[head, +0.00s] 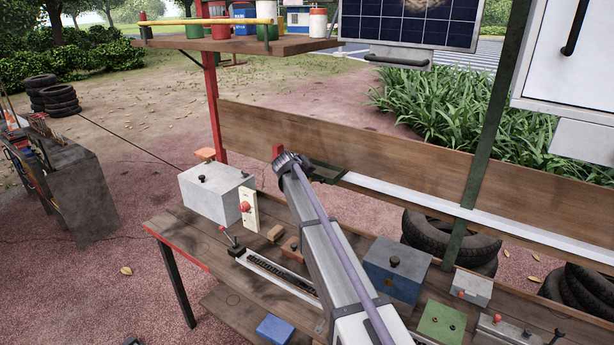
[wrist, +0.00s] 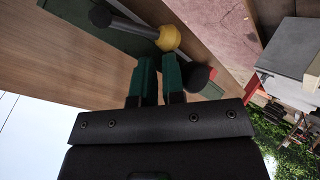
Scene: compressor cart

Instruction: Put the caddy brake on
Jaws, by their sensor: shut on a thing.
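In the wrist view, a lever with a dark grey rod (wrist: 130,26) and a yellow ball knob (wrist: 168,38) lies over a green plate (wrist: 195,45). I cannot tell for sure that this is the caddy brake. My gripper's two green fingers (wrist: 157,62) are close together, shut at the yellow knob, with a narrow gap between them. A dark ball with a red part (wrist: 197,77) is just right of the fingers. In the head view, my gripper (head: 290,160) is at the wooden back board, beside a dark green plate (head: 328,173). My arm hides the lever there.
A grey box (head: 210,190) stands on the workbench (head: 180,225) left of my arm. A blue-grey box (head: 395,268) and a green block (head: 440,325) are right of it. The wooden back board (head: 420,178) runs behind, with a shelf (head: 235,44) above.

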